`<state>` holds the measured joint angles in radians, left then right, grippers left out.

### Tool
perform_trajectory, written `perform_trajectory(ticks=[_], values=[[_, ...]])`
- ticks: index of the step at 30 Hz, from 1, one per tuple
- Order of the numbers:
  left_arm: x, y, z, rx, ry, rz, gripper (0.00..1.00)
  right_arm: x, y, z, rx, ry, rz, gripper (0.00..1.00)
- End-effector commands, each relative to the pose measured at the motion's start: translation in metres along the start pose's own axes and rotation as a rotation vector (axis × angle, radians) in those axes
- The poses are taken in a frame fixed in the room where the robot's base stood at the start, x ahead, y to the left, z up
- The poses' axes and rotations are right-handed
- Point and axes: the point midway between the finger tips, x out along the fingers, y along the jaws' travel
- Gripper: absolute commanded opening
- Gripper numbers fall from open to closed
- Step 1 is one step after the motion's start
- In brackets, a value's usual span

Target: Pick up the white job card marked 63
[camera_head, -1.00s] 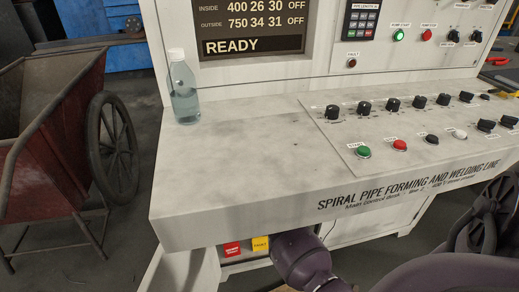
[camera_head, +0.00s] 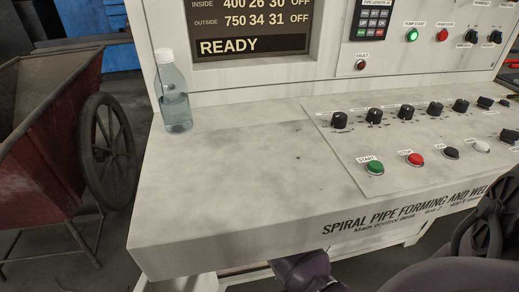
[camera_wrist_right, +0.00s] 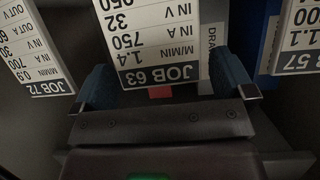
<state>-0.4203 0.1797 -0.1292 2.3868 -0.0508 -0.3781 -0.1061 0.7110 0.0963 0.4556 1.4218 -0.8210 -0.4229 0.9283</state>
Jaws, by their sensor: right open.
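The white job card marked 63 (camera_wrist_right: 160,42) shows upside down at the top middle of the right wrist view, printed with "JOB 63" and several values. My right gripper (camera_wrist_right: 166,82) is open, with one blue finger on each side of the card's lower end. I cannot tell whether either finger touches it. The card does not show in the head view, where the desk hides what is under it. My left gripper is in neither view.
The job 72 card (camera_wrist_right: 35,50) is close on the left and the job 57 card (camera_wrist_right: 300,38) on the right. In the head view, a clear bottle (camera_head: 174,98) stands on the control desk (camera_head: 215,190). A red cart (camera_head: 35,160) is at left.

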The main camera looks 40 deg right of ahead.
Motion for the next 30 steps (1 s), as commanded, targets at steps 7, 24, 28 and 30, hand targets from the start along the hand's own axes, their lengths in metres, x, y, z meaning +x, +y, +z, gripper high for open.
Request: perform_trajectory(ticks=[7,24,28,30], values=[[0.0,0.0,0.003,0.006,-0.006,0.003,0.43,0.0,0.0,-0.001,0.001,0.001,0.0,0.8],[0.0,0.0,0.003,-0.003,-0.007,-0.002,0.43,0.0,0.0,-0.004,0.002,0.002,-0.001,0.37],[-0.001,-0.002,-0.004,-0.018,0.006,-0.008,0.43,-0.002,0.0,-0.017,0.005,0.007,-0.003,0.37],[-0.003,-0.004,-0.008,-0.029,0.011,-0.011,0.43,-0.003,0.001,-0.03,0.007,0.012,-0.006,0.37]])
